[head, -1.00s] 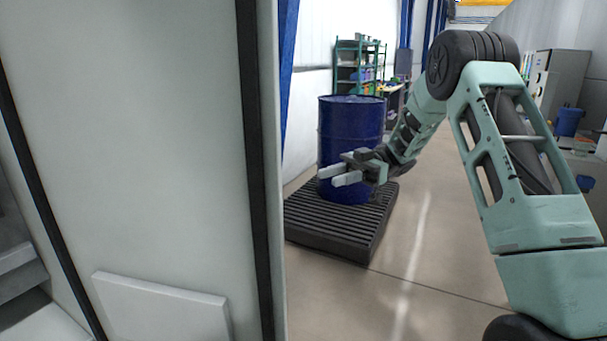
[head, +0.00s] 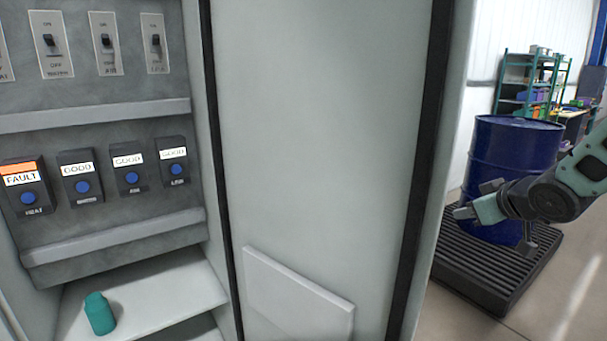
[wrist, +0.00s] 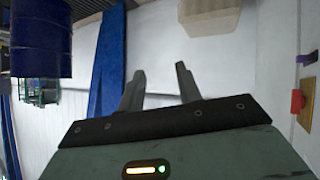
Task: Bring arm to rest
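My gripper (head: 470,209) is in the head view at the right, in front of the blue drum, with my arm bent in from the right edge. In the wrist view my gripper (wrist: 160,72) shows two grey fingers standing well apart with nothing between them. The gripper is clear of the cabinet door (head: 325,130) in the picture, to the right of its dark edge.
The open cabinet at the left holds switches and status boxes (head: 24,186), one reading FAULT, the others GOOD. A teal container (head: 99,313) stands on its shelf. The blue drum (head: 512,150) stands on a dark ribbed pallet (head: 490,275). Shelving (head: 525,85) is behind.

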